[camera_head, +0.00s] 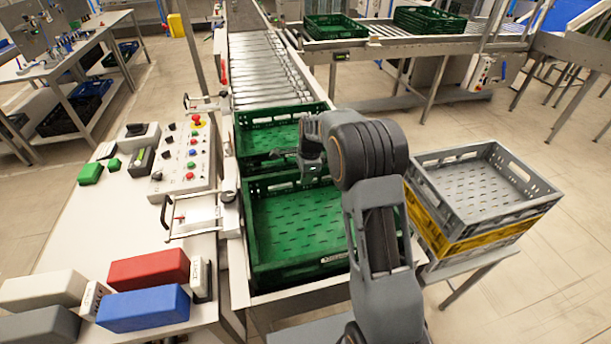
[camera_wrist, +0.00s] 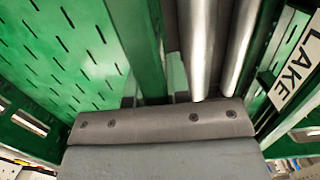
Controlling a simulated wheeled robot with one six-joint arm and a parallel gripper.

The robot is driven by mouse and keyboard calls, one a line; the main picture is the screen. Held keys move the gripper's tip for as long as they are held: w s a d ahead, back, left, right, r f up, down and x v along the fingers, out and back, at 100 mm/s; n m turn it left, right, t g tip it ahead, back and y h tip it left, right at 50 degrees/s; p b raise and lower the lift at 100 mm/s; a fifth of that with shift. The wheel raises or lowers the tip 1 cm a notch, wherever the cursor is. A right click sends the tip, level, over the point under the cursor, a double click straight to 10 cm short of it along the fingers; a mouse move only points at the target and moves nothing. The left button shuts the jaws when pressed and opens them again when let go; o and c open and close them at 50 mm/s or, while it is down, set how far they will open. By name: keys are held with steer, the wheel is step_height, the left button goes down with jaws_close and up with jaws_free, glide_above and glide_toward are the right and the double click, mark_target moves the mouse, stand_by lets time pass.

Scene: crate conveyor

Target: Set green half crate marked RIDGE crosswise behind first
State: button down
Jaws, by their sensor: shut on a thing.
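Two green crates lie one behind the other on the roller conveyor: a near crate (camera_head: 258,268) and a rear crate (camera_head: 250,121). My gripper (camera_head: 285,154) is at the near wall of the rear crate. In the wrist view its fingers (camera_wrist: 155,92) are shut around a green crate wall (camera_wrist: 143,40), with a slotted floor on the left. Bare rollers show between that wall and another green crate, whose white label (camera_wrist: 298,68) reads LAKE. The near crate has a label too small to read in the head view. No RIDGE mark is legible.
Conveyor rollers (camera_head: 262,70) are clear behind the rear crate. A control box (camera_head: 183,160) and clamp handles stand along the left side. Grey (camera_head: 430,188) and yellow (camera_head: 440,243) crates are stacked at right. Coloured blocks (camera_head: 150,268) lie on the left bench.

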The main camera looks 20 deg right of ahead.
steer(key=shift+f, duration=0.15)
steer(key=c, duration=1.1)
jaws_free()
steer(key=r, duration=0.4)
steer(key=d+r, duration=0.1)
steer(key=r, duration=0.2)
steer(key=r+b, duration=0.1)
steer(key=r, duration=0.3)
steer(key=shift+d+r, duration=0.2)
steer(key=shift+r, duration=0.1)
steer(key=s+r+n+t, duration=0.1)
steer(key=s+r+n, duration=0.4)
steer(key=s, duration=0.2)
steer(key=s+a+f+n+t+h, duration=0.1)
steer(key=s+f+n+t, duration=0.2)
steer(key=s+n, duration=1)
steer(key=shift+s+a, duration=0.15)
steer(key=shift+s, duration=3.2)
